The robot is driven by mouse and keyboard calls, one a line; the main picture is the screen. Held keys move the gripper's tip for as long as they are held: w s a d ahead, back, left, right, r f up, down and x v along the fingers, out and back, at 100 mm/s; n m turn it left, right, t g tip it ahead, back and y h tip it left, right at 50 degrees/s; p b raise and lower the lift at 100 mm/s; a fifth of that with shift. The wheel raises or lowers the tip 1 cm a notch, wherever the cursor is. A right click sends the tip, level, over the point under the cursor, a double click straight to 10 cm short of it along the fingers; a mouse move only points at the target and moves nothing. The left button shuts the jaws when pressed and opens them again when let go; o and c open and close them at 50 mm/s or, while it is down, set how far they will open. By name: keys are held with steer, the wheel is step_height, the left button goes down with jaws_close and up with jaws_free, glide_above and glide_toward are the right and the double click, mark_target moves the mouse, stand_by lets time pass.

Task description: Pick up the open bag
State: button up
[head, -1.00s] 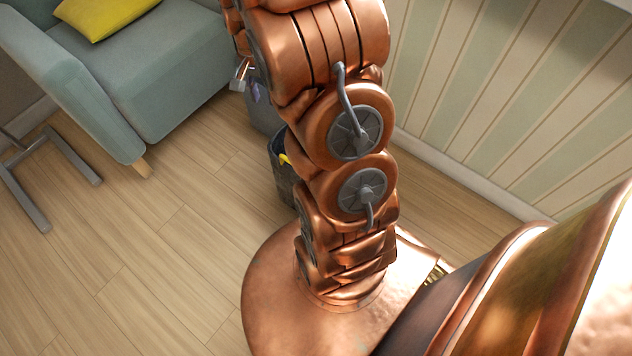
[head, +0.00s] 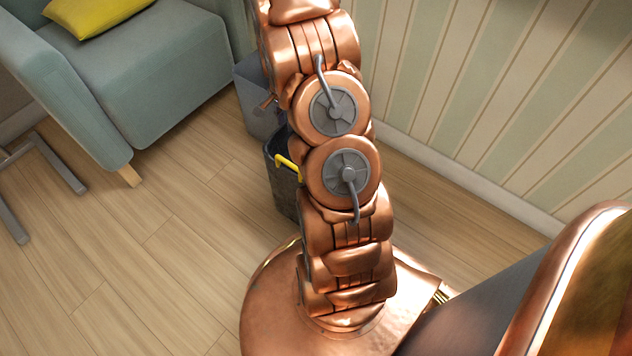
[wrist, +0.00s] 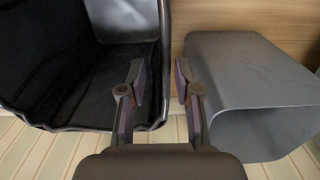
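The open bag (head: 283,188) is dark, with a yellow handle. It stands on the floor behind my arm in the head view, which hides its right part. In the wrist view the bag (wrist: 60,75) fills the left side, its black inside showing. My gripper (wrist: 157,88) is open, with nothing held between its fingers. The left finger overlaps the bag's opening in the picture, and the bag's right rim runs between the two fingers. I cannot tell how far above the rim they are. My arm mostly hides the gripper in the head view.
A grey bin (head: 258,105) stands just behind the bag; it is at the right in the wrist view (wrist: 248,95). A striped wall (head: 450,110) is to the right. A blue-green armchair (head: 150,85) with a yellow cushion (head: 95,12) is at left. The wooden floor (head: 170,260) is clear in front.

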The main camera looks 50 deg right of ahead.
steer(key=f, duration=0.1)
steer(key=f+b, duration=0.1)
steer(key=f, duration=0.1)
steer(key=f+b, duration=0.1)
steer(key=f, duration=0.1)
steer(key=shift+w+a, duration=0.25)
steer(key=shift+w, duration=0.05)
jaws_close()
steer(key=shift+r, duration=0.1)
